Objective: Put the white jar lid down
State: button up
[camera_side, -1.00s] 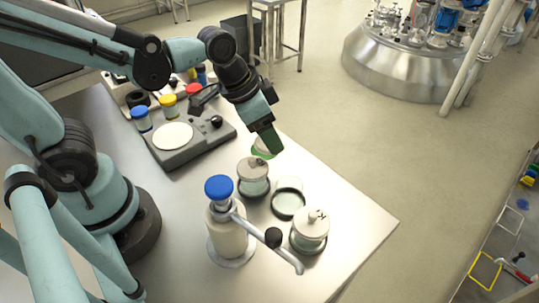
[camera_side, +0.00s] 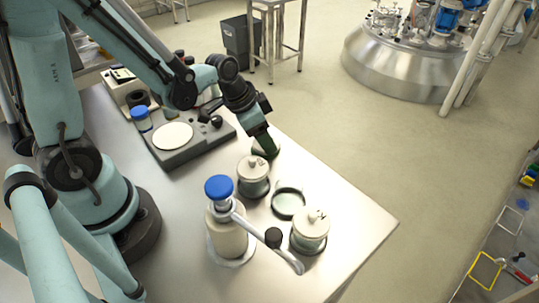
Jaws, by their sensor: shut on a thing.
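My gripper (camera_side: 266,148) points down at the far right side of the steel table, shut at a dark green jar-like thing (camera_side: 267,155) behind the left lidded jar. The white jar lid is not clearly visible; it is hidden by or blurred into the fingertips. A jar with a pale knobbed lid (camera_side: 253,165) stands just in front of my gripper. To its right is an open, round glass jar (camera_side: 288,204), with no lid on it. A second jar with a pale knobbed lid (camera_side: 312,220) stands nearer the camera.
A grey balance with a round white plate (camera_side: 172,136) and a blue-capped jar (camera_side: 141,118) are at left. The table's right corner (camera_side: 360,220) is clear.

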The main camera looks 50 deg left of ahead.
jog(key=shift+f, duration=0.5)
jog(key=o, duration=1)
jog(key=shift+f, duration=0.1)
jog(key=shift+s+a+r+n+t+y, duration=0.15)
jog(key=shift+s+r+n+t+y, duration=0.5)
jog(key=shift+r, duration=1.55)
jog(key=shift+s+a+r+n+t+h, duration=0.15)
jog(key=shift+s+r+n+t, duration=0.2)
jog(key=shift+s+r+n, duration=0.95)
jog(key=shift+s+a+r+n+t+y, duration=0.35)
jog(key=shift+s+r, duration=0.75)
jog(key=shift+r, duration=2)
jog(key=shift+d, duration=0.2)
